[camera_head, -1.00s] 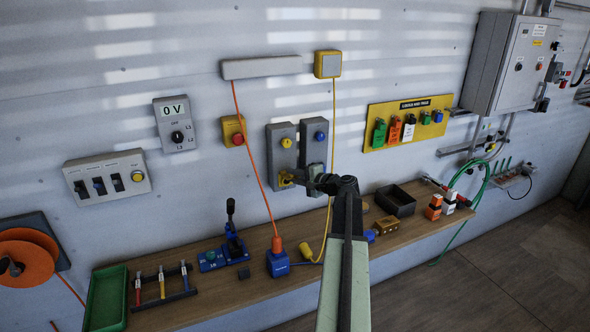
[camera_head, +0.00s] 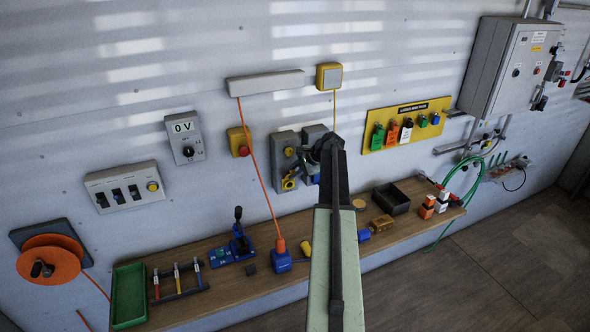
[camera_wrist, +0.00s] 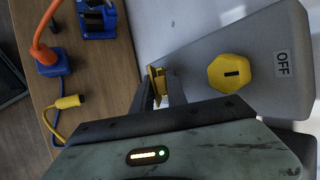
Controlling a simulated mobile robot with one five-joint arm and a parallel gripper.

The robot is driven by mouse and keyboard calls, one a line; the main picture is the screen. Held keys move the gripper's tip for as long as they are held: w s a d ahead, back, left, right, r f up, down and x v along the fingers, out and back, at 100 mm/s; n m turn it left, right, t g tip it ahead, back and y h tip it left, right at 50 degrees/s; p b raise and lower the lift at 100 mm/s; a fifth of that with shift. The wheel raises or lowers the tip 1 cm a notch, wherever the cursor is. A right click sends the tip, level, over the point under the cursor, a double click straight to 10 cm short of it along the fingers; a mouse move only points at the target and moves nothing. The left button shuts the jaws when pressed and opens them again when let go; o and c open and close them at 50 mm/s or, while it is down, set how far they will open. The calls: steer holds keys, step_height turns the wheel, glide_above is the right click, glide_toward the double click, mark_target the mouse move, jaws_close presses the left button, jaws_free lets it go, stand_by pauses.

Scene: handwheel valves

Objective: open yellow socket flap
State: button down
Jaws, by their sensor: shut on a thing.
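The grey socket box with the yellow knob (camera_head: 289,152) hangs on the wall near the middle of the head view. Its yellow flap (camera_head: 289,182) is at the lower part of the box, tilted out from it. My gripper (camera_head: 306,178) is at the flap, partly hidden behind my arm. In the wrist view the flap (camera_wrist: 154,84) shows as a thin yellow edge at my gripper's jaws (camera_wrist: 163,88), which are shut on it. The octagonal yellow knob (camera_wrist: 229,73) and an OFF label show on the box's grey face. The socket opening is hidden.
A second grey box (camera_head: 314,134) stands close to the right, mostly behind my arm. An orange cable (camera_head: 256,165) hangs at the left. The wooden shelf (camera_head: 225,283) below bears a blue plug block (camera_head: 281,262), a lever unit and a black bin (camera_head: 391,198).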

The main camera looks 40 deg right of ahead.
steer(key=shift+w+r, duration=0.1)
steer(key=shift+w, duration=0.1)
stand_by(0.3)
steer(key=c, duration=1.4)
jaws_free()
steer(key=p+v, duration=0.6)
steer(key=v, duration=0.1)
steer(key=shift+s+r, duration=0.15)
steer(key=shift+r, duration=0.15)
steer(key=shift+d, duration=0.1)
